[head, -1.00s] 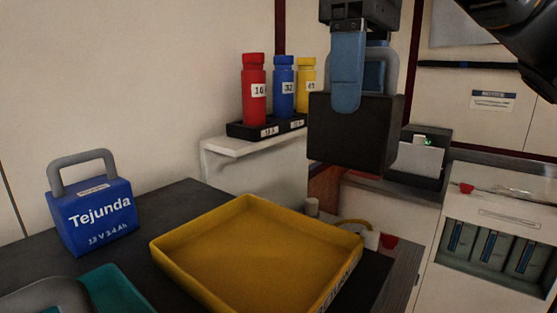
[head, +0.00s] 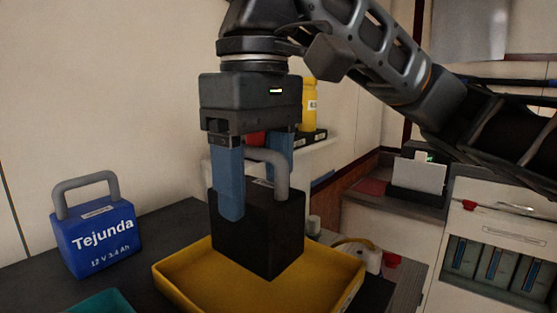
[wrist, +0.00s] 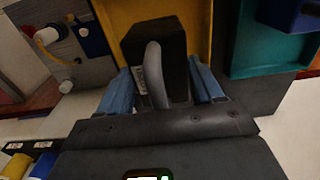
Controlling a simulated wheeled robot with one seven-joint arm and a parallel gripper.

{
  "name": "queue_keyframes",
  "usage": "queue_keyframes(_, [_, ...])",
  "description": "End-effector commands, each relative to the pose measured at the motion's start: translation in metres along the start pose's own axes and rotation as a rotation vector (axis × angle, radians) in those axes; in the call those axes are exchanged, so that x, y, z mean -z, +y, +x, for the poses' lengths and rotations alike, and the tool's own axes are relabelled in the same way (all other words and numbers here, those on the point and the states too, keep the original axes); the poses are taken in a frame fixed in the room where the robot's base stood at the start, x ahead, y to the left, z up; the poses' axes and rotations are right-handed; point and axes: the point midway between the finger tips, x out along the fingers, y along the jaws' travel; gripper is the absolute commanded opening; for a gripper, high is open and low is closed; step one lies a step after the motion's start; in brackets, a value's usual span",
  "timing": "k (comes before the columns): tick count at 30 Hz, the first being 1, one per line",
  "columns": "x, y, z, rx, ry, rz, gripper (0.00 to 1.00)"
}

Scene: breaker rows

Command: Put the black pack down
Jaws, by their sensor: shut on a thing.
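The black pack (head: 258,232) is a dark box with a grey loop handle (head: 268,160). It is upright over the yellow tray (head: 178,277); I cannot tell if its bottom touches the tray floor. My gripper (head: 254,185) points down with its blue fingers on either side of the pack's top and is shut on it. In the wrist view the pack (wrist: 158,42) sits between the two fingers (wrist: 163,90), its handle facing the camera. The yellow tray (wrist: 194,12) shows around it there. The pack hides the tray's middle.
A blue Tejunda pack (head: 98,240) stands on the dark table left of the tray. A teal tray (head: 100,303) is at the front left. Behind the gripper, a shelf holds a yellow bottle (head: 309,105) and a partly hidden red one. A white-fronted cabinet (head: 490,240) stands right.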

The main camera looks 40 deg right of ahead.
Motion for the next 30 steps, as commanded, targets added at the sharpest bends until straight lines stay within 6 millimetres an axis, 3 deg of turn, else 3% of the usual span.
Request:
queue_keyframes(12, [0.000,0.000,0.036,0.001,0.001,0.001,0.00])
queue_keyframes(25, [0.000,0.000,0.042,0.000,0.003,0.001,0.00])
queue_keyframes(26, [0.000,0.000,0.043,0.000,0.001,0.001,0.67])
queue_keyframes(30, [0.000,0.000,0.043,0.000,0.000,0.001,0.80])
